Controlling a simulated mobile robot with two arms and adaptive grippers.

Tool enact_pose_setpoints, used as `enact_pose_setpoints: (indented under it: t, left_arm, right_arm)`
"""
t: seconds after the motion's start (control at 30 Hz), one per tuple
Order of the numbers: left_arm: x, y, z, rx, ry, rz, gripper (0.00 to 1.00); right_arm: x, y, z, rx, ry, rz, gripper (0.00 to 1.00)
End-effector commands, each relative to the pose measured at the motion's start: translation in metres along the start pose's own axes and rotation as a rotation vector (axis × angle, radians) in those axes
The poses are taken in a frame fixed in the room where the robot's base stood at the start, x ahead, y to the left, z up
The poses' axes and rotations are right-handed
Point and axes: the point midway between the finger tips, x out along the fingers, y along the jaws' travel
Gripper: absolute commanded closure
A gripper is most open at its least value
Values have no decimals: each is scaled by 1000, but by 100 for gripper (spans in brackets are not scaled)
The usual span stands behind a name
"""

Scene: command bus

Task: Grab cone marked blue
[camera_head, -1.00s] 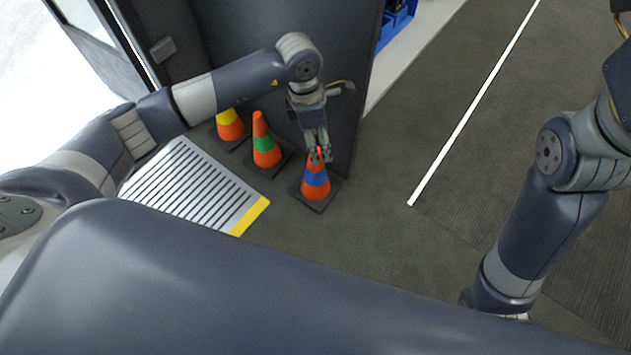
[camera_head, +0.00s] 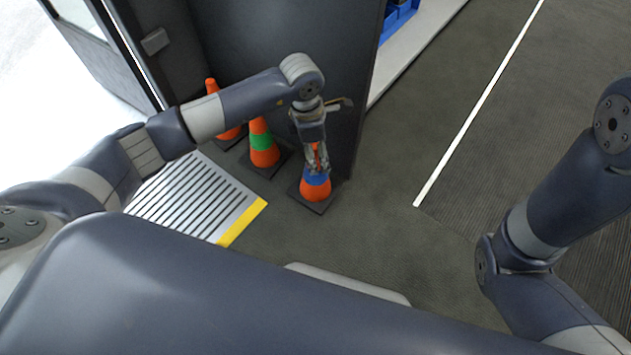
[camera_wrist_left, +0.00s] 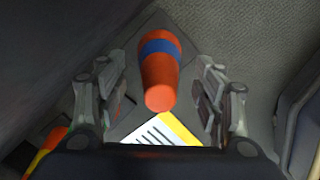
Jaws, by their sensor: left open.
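The orange cone with a blue band (camera_head: 315,187) stands upright on its dark square base, beside the dark cabinet. My left gripper (camera_head: 317,165) is above it, pointing down, with its fingers on either side of the cone's upper part. In the left wrist view the blue-banded cone (camera_wrist_left: 160,72) lies between the spread, open fingers of the left gripper (camera_wrist_left: 158,100), with gaps on both sides. My right arm shows at the right, but its gripper is out of view.
A green-banded cone (camera_head: 262,143) and another orange cone (camera_head: 213,88), partly hidden by my left arm, stand to the left. A grey slatted step (camera_head: 190,195) with a yellow edge lies left. The dark cabinet (camera_head: 300,35) rises close behind. Open floor lies right.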

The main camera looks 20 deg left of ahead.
Motion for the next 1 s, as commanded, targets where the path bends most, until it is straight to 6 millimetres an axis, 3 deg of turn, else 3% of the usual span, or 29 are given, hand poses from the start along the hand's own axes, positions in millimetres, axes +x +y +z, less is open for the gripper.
enact_pose_setpoints:
  t: [0.03, 0.13, 0.5, 0.57, 0.8, 1.0]
  left_arm:
    - [11, 0, -1, 0, 0, -1, 38]
    - [20, 0, -1, 0, 0, -1, 38]
    - [23, 0, 0, 0, 0, -1, 38]
    - [23, 0, 0, 0, 0, -1, 47]
    - [23, 0, 0, 0, 0, -1, 100]
    - [23, 0, 0, 0, -1, 0, 100]
  right_arm:
    - [-8, -2, -4, 0, 4, -1, 57]
    - [-15, -3, -6, 0, 1, 0, 57]
    - [-16, -4, -6, 0, 2, -1, 57]
    - [-16, -4, -6, 0, 2, -1, 57]
    - [-16, -4, -7, 0, 2, -1, 57]
    - [-16, -4, -7, 0, 2, -1, 57]
